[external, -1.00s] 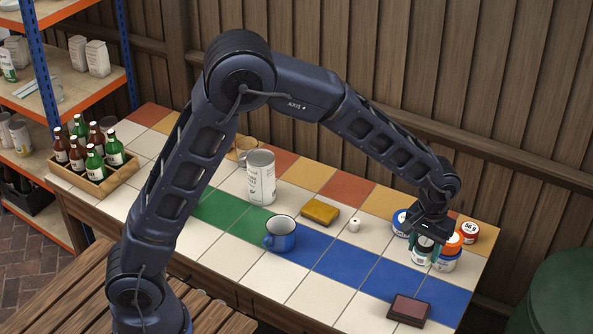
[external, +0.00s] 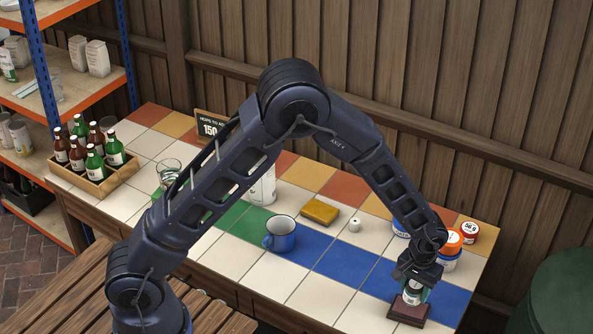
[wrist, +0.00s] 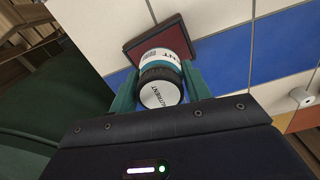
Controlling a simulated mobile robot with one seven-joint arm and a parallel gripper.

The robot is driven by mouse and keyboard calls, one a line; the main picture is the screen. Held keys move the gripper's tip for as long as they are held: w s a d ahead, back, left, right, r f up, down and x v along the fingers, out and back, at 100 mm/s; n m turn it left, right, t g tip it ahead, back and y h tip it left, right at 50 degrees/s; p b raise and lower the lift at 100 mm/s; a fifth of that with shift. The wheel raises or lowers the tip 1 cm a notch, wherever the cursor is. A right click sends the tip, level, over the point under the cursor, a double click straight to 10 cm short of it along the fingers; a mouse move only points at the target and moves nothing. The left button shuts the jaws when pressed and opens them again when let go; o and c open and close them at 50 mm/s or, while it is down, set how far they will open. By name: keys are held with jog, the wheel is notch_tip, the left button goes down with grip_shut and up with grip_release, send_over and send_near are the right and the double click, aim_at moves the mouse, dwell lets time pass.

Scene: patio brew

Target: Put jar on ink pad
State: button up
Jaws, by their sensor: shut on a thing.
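The jar (wrist: 160,80) has a white label, a teal band and a dark ribbed lid with a white top. My gripper (wrist: 158,92) is shut on it, a green finger on each side. In the external view my gripper (external: 414,284) holds the jar (external: 412,295) upright at the ink pad. The ink pad (external: 400,312) is a dark case with a dull red top near the table's front right edge. It also shows in the wrist view (wrist: 176,33), beyond the jar. I cannot tell whether the jar touches the pad.
A blue mug (external: 281,234), a yellow sponge-like block (external: 320,211) and a small white item (external: 354,225) lie left. White tiles left of the pad are clear.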

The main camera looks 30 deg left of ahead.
aim_at(413, 296)
jog(key=shift+f, duration=1.4)
jog(key=shift+f, duration=0.15)
jog(key=o, duration=1.1)
jog(key=shift+c, duration=0.2)
